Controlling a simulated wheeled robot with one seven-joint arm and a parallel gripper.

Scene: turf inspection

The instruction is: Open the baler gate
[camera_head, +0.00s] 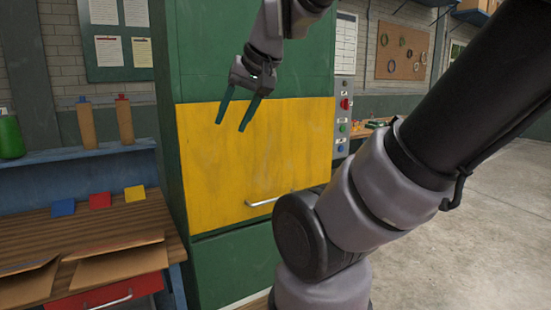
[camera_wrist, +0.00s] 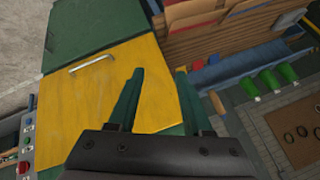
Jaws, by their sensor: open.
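The yellow baler gate (camera_head: 235,165) is set in the front of the tall green baler (camera_head: 290,60) and looks closed. Its silver bar handle (camera_head: 272,200) runs along the lower part of the gate, partly near my arm. In the wrist view the gate (camera_wrist: 95,105) appears turned over, with the handle (camera_wrist: 92,64) at its upper left. My gripper (camera_head: 233,116) is open and empty, in front of the gate's upper part and above the handle. Its two green fingers (camera_wrist: 160,82) also show in the wrist view, apart from the handle.
A control panel (camera_head: 344,115) with buttons is on the baler's right side. A wooden bench (camera_head: 85,230) with cardboard pieces and coloured squares stands at left, below a blue shelf (camera_head: 75,155) holding bottles. Open concrete floor (camera_head: 460,250) lies at right.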

